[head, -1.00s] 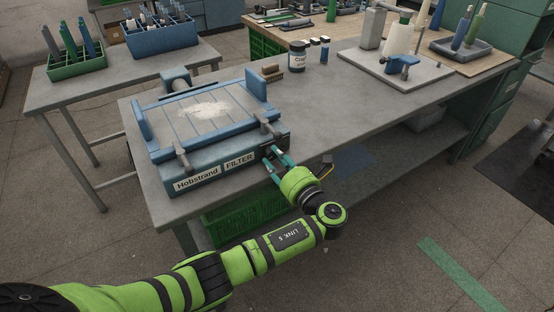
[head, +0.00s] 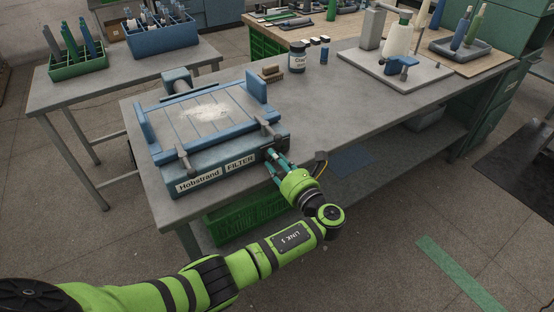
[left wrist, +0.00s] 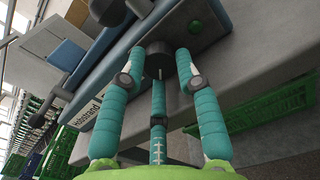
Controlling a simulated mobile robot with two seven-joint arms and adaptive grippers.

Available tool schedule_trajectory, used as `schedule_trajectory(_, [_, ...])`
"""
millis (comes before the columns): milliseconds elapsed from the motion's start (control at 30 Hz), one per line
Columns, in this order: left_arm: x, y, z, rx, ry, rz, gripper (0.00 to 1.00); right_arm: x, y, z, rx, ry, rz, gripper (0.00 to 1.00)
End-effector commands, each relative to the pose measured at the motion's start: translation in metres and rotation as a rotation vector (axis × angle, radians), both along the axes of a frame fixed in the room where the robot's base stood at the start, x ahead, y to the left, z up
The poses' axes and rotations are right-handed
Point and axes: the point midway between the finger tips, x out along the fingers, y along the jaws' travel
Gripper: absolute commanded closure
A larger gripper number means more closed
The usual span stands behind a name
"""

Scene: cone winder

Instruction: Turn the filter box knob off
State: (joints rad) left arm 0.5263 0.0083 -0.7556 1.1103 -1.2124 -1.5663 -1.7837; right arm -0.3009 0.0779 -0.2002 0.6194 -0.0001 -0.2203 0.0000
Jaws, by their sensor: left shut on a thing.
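The filter box (head: 205,163) is a blue, shallow case with labels reading "Hobstrand" and "FILTER", standing on the grey bench. Its slatted top carries pale dust. The box also shows tilted in the left wrist view (left wrist: 118,60). My left gripper (head: 272,157) is at the front face, just right of the FILTER label. In the left wrist view its teal fingers are shut around the dark round knob (left wrist: 158,64). In the head view the fingers mostly hide the knob. I cannot read its setting. My right gripper is in neither view.
A lidded jar (head: 297,56), small bottles and a brown block (head: 272,72) stand behind the box. A grey plate (head: 432,78) with a white cone is farther right. A green crate (head: 245,215) sits below the bench. The bench's middle is clear.

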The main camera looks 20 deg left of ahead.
Motion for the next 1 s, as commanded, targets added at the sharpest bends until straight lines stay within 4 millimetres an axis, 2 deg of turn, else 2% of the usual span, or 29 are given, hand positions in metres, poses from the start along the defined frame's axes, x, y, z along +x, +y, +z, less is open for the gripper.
schedule_trajectory(300, [0.0006,-0.0002,0.0012,-0.086,-0.113,-0.001,1.0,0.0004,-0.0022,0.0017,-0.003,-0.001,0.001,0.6])
schedule_trajectory(867, [0.0006,-0.0001,0.0017,-0.105,-0.139,-0.001,1.0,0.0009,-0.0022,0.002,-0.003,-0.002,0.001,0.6])
schedule_trajectory(900, [0.0006,-0.0001,0.0017,-0.104,-0.138,-0.001,0.57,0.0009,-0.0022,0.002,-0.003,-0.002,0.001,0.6])
schedule_trajectory(1000, [0.0005,0.0,0.0013,-0.105,-0.138,0.0,0.57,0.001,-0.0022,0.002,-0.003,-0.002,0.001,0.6])
